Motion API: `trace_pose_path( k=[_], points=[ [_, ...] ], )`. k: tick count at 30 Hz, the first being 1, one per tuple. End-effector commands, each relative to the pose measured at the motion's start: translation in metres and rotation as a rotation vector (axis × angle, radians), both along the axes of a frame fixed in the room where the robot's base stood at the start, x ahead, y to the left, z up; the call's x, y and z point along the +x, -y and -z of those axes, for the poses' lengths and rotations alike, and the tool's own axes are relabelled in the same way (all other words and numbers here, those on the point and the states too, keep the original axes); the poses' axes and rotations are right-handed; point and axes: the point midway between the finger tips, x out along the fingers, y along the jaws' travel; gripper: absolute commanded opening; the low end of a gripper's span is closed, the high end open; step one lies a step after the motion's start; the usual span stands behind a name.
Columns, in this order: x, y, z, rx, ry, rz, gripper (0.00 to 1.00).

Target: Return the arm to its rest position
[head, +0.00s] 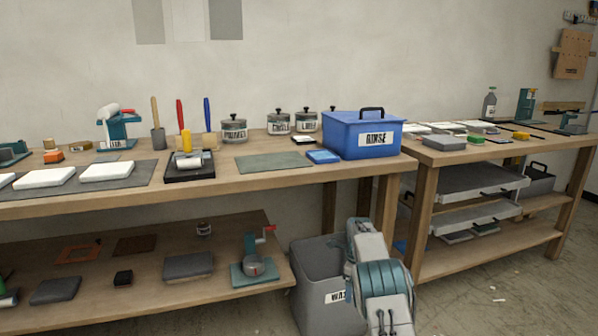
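Grey and teal links of my arm show at the bottom of the head view, right of centre. They stand in front of the gap between the two benches and partly cover a grey bin (318,285). The arm's lower part runs out of the bottom edge. My gripper is not visible, so whether it holds anything does not show. No part of the arm is seen over either bench top.
A left wooden bench (280,184) carries a blue RINSE box (352,136), jars, tools and white slabs. A lower shelf (130,300) holds a small press (254,266). A right bench (440,156) has trays beneath. Bare floor (490,275) lies at lower right.

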Motion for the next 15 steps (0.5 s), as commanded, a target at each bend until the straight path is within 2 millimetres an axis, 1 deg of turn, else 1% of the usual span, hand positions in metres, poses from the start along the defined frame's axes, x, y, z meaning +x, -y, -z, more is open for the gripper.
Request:
trace_pose_path(
  k=[1, 5, 10, 14, 15],
  points=[
    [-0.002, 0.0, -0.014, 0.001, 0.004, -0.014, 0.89],
    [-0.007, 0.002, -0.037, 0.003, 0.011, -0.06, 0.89],
    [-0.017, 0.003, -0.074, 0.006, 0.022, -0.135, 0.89],
    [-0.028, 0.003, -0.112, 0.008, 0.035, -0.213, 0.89],
    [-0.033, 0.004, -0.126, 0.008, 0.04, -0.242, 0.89]
  ],
)
